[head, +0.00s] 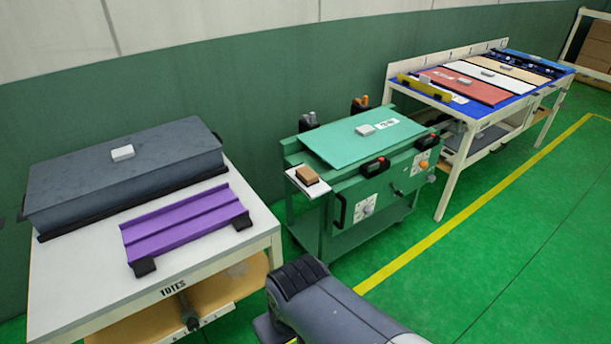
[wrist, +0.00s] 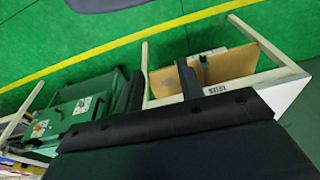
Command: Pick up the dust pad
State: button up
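A small tan block with a dark underside, which looks like the dust pad (head: 307,174), lies on a white side shelf (head: 318,188) at the near left corner of the green cart (head: 345,210). I cannot make out the pad in the wrist view. My gripper (wrist: 158,86) shows in the wrist view as two dark fingers standing apart with nothing between them. It is open and away from the pad. The fingers do not show in the head view, where only part of my arm is seen at the bottom.
The TOTES table (head: 75,308) at left holds a grey case (head: 75,185) and a purple ribbed panel (head: 185,225). A light block (head: 364,129) sits on the cart's lid. A long table (head: 459,107) with coloured panels stands behind at right. The green floor (head: 510,250) is clear.

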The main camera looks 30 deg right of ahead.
aim_at(307, 176)
jog(key=i+l+z, duration=0.15)
jog(key=i, duration=0.35)
jog(key=i+l+z, duration=0.1)
jog(key=i+l, duration=0.2)
jog(key=i, duration=0.25)
